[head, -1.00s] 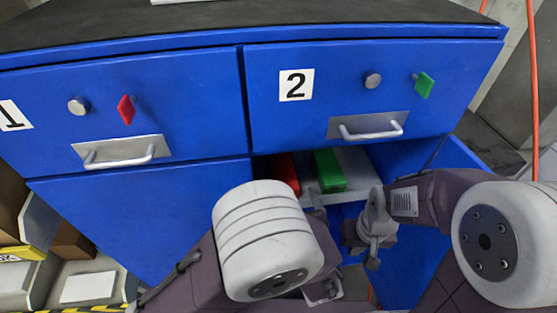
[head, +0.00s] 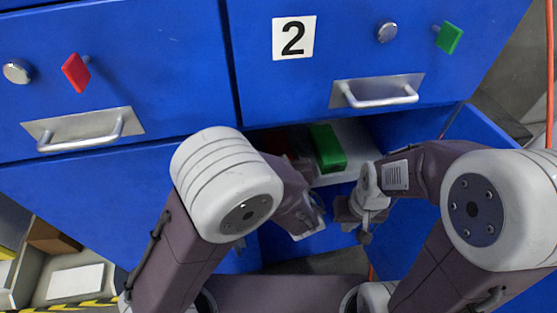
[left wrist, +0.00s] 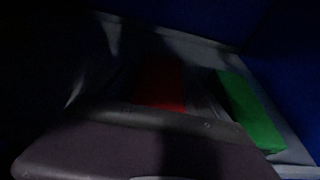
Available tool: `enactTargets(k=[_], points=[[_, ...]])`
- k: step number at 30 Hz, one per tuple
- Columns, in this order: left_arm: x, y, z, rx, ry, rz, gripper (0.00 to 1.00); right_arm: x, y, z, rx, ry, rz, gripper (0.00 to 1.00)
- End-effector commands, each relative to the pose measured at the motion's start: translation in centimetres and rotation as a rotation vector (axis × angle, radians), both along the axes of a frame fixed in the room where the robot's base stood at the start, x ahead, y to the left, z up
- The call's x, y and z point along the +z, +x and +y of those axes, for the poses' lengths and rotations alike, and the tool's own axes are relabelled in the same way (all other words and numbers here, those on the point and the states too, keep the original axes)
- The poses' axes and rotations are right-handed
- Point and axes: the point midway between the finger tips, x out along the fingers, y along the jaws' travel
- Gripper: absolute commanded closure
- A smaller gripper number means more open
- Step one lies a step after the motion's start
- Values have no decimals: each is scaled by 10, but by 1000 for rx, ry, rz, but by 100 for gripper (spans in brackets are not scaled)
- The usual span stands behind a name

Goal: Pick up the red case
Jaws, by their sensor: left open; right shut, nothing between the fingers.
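The red case (head: 274,144) is inside the open compartment under the drawers, mostly hidden behind my left arm in the head view. In the dim left wrist view the red case (left wrist: 160,82) lies left of a green case, its lower part covered by a dark part in front. My left gripper (head: 314,220) is open, in front of the compartment, below the red case in the picture and apart from it; its fingers are only partly seen. My right gripper (head: 362,226) is shut and empty, to the right of the left one.
The green case (head: 328,148) stands on the light shelf (head: 352,140), right of the red one; it also shows in the left wrist view (left wrist: 250,110). Blue drawer fronts with handles (head: 380,95) hang above. An open blue door (head: 480,135) bounds the right side.

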Motion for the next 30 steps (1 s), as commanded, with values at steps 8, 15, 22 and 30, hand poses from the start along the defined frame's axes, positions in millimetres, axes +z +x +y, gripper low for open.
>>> enactTargets(k=[8, 15, 22, 30], points=[[-4, 15, 2, -2, 2, 0, 11, -7, 0, 0, 0, 0, -1, 100], [-5, 15, 2, -2, 1, 1, 58, -7, 0, 0, 0, 0, -1, 100], [-4, 15, 2, -1, 1, -1, 100, -7, 0, 0, 0, 0, -1, 100], [5, 15, 2, -2, 0, -2, 100, -1, 0, 0, 0, 0, 0, 100]])
